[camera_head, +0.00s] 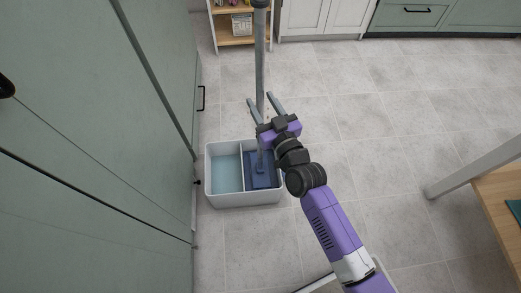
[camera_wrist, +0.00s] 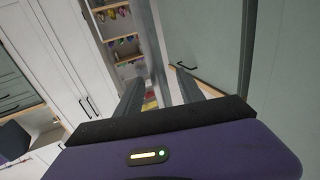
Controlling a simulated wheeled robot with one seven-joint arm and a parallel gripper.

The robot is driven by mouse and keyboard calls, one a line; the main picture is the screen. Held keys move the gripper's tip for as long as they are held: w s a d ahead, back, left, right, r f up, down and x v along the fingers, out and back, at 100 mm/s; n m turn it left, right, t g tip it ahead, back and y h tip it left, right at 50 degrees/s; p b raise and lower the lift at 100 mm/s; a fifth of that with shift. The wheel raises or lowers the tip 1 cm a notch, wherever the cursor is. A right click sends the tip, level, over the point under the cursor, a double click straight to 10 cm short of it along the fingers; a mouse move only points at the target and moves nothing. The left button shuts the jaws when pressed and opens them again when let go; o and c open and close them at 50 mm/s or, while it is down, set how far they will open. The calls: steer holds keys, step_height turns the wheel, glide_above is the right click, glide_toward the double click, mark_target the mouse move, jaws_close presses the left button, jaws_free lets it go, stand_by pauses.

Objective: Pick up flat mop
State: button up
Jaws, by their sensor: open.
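The flat mop has a long grey pole (camera_head: 260,60) standing nearly upright, with a dark tip at the top of the head view. Its lower end goes down to a dark blue flat head (camera_head: 263,176) in the right compartment of a white bucket (camera_head: 244,200). My gripper (camera_head: 260,98) is open above the bucket, its two fingers on either side of the pole in the picture. In the wrist view the pole (camera_wrist: 151,45) also shows between the fingers. I cannot tell whether either finger touches it. My wrist hides part of the lower pole.
The bucket's left compartment holds pale blue water (camera_head: 227,174). A green cabinet (camera_head: 120,110) stands close on the left. A wooden shelf (camera_head: 240,41) and white cabinets (camera_head: 325,17) are at the back. A wooden table (camera_head: 490,215) is at right. The tiled floor between is clear.

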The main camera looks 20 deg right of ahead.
steer(key=w, duration=0.4)
steer(key=shift+w+f+b, duration=0.2)
steer(key=shift+w+b, duration=0.15)
steer(key=shift+w, duration=0.05)
steer(key=shift+c, duration=0.5)
jaws_close()
steer(key=shift+r, duration=0.1)
